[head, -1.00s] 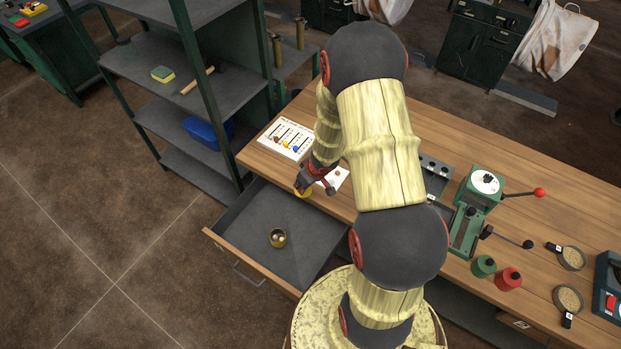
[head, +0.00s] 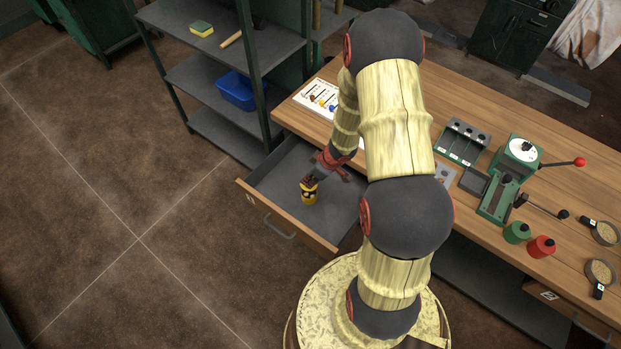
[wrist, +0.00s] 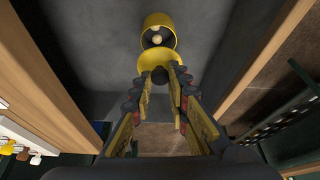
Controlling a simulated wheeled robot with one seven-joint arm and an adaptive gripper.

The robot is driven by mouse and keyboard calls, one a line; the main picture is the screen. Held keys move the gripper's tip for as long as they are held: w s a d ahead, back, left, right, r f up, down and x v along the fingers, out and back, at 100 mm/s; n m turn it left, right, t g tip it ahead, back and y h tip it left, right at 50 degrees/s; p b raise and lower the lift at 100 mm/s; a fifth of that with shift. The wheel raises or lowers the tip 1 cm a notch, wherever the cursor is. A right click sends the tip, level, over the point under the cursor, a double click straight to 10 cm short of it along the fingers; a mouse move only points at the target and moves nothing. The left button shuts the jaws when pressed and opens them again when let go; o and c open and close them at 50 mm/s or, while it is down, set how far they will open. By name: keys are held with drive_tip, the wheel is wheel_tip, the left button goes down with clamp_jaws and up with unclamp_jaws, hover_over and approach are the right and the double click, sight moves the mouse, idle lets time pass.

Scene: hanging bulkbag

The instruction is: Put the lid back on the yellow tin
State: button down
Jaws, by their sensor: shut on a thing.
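The yellow tin (wrist: 158,22) stands open in the pulled-out drawer, with pale round things inside. In the head view the tin (head: 309,197) shows just beyond my fingertips. My gripper (head: 313,181) also shows in the head view, reaching down over the drawer, where the lid is hard to tell from the tin.
The grey drawer (head: 277,185) is open below the wooden bench (head: 470,125), and its floor around the tin is bare. A shelf rack (head: 205,75) with a blue bin (head: 237,91) stands at the left. A green press (head: 513,165) is on the bench.

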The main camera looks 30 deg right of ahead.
drive_tip(key=shift+f+b, duration=1.45)
drive_tip(key=shift+b, duration=0.05)
drive_tip(key=shift+f+b, duration=0.55)
drive_tip(key=shift+f, duration=0.4)
drive_tip(key=shift+p, duration=0.75)
drive_tip(key=shift+f+p, duration=0.15)
drive_tip(key=shift+p, duration=0.4)
idle(1.1)
drive_tip(key=c, duration=1.7)
unclamp_jaws()
drive_tip(key=o, duration=0.4)
drive_tip(key=shift+o, duration=0.7)
